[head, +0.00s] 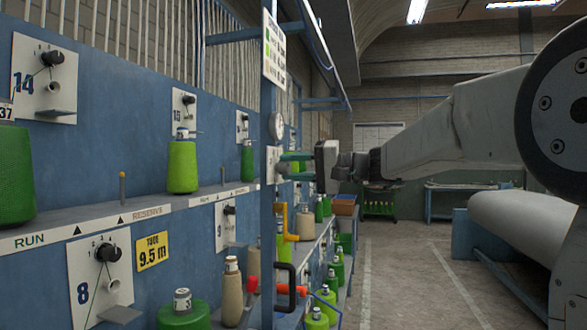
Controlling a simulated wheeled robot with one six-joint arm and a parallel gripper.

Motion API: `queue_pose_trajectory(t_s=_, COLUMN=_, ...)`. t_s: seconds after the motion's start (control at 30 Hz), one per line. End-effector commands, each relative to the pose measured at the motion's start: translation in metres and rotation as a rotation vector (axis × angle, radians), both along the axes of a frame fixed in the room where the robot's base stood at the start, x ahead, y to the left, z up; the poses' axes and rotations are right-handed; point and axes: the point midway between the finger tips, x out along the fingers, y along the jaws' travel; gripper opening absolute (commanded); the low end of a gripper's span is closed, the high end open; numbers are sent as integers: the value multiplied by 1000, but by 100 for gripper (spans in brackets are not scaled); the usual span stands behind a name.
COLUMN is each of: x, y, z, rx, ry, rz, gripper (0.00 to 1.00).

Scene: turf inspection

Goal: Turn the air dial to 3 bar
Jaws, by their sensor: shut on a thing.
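The air dial (283,168) is a small grey knob on a pale plate, on the blue post in the middle of the head view. My gripper (291,166) reaches it from the right, with green fingers above and below the knob, shut on it. The fingers and the side-on angle hide much of the dial, and I cannot read its setting. A round pressure gauge (277,125) sits just above the plate. It is seen nearly edge-on, and its needle is too small to read.
The blue creel panel (130,190) fills the left, with green yarn cones (182,166) on its shelf. The aisle floor (400,260) is clear.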

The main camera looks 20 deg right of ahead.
Motion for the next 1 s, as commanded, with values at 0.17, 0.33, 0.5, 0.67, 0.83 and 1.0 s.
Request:
queue_pose_trajectory(t_s=0.17, x=0, y=0, z=-1, rx=-26, ry=-33, rz=0, gripper=9)
queue_pose_trajectory(t_s=0.33, x=0, y=0, z=-1, rx=-35, ry=-45, rz=0, gripper=9)
queue_pose_trajectory(t_s=0.5, x=0, y=0, z=-1, rx=-36, ry=-46, rz=0, gripper=9)
queue_pose_trajectory(t_s=0.67, x=0, y=0, z=-1, rx=-36, ry=-46, rz=0, gripper=9)
queue_pose_trajectory(t_s=0.83, x=0, y=0, z=-1, rx=-35, ry=-46, rz=1, gripper=53)
queue_pose_trajectory(t_s=1.0, x=0, y=0, z=-1, rx=-35, ry=-46, rz=0, gripper=53)
